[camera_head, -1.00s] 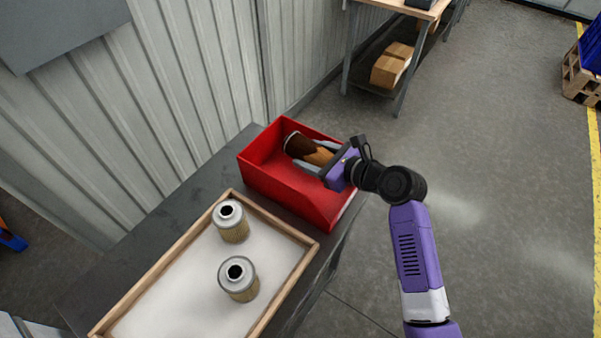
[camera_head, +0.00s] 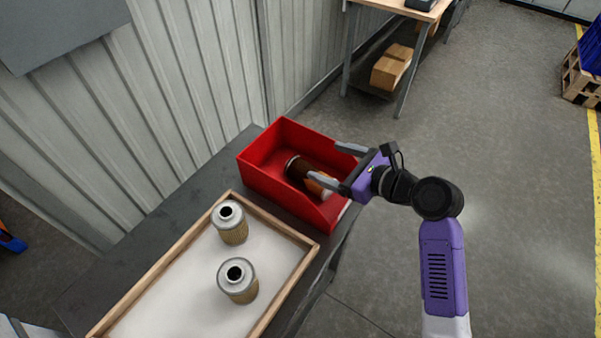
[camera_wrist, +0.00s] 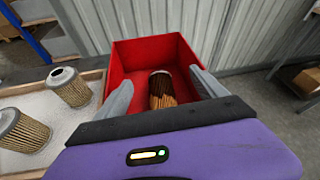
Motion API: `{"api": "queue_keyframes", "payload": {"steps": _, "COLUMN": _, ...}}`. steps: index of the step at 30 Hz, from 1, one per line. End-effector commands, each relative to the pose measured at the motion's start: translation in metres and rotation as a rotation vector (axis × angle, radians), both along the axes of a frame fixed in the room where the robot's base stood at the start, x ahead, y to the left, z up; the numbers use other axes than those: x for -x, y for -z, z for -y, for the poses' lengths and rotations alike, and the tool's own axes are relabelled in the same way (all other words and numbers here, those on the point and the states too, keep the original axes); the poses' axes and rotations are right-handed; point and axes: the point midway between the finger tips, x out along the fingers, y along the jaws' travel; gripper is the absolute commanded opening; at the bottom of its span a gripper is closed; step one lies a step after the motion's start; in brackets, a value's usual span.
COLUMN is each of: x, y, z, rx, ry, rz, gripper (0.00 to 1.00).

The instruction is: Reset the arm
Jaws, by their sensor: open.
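My gripper (camera_head: 328,165) is open at the right, front side of the red bin (camera_head: 262,178), with its two fingers apart and nothing between them. A brown and orange filter cartridge (camera_head: 303,172) lies on its side inside the bin. One finger hides part of its near end in the head view. In the wrist view the cartridge (camera_wrist: 161,88) lies in the red bin (camera_wrist: 150,52), beyond the open fingers (camera_wrist: 163,92).
Two metal-topped filter cartridges (camera_head: 230,222) (camera_head: 238,281) stand upright in a wooden-rimmed tray (camera_head: 285,290) beside the bin. Tray and bin are on a dark table (camera_head: 165,215) against a corrugated wall. A shelf with cardboard boxes (camera_head: 391,68) stands behind. Open floor lies to the right.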

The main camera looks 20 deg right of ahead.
Motion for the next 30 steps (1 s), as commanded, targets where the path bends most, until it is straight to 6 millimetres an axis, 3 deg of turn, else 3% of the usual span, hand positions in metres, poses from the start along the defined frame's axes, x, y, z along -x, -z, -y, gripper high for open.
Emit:
{"api": "queue_keyframes", "payload": {"steps": 6, "x": 0.011, "y": -0.004, "z": 0.005, "rx": 0.0, "ry": 0.0, "rz": -0.001, "gripper": 0.81}}
{"api": "queue_keyframes", "payload": {"steps": 20, "x": 0.011, "y": -0.005, "z": 0.005, "rx": 0.017, "ry": -0.008, "rz": 0.009, "gripper": 0.81}}
{"api": "queue_keyframes", "payload": {"steps": 25, "x": 0.0, "y": -0.017, "z": 0.02, "rx": 0.217, "ry": -0.016, "rz": 0.146, "gripper": 0.81}}
{"api": "queue_keyframes", "payload": {"steps": 28, "x": -0.008, "y": -0.038, "z": 0.043, "rx": 0.474, "ry": 0.013, "rz": 0.29, "gripper": 0.81}}
{"api": "queue_keyframes", "payload": {"steps": 30, "x": -0.003, "y": -0.041, "z": 0.056, "rx": 0.675, "ry": 0.033, "rz": 0.362, "gripper": 0.81}}
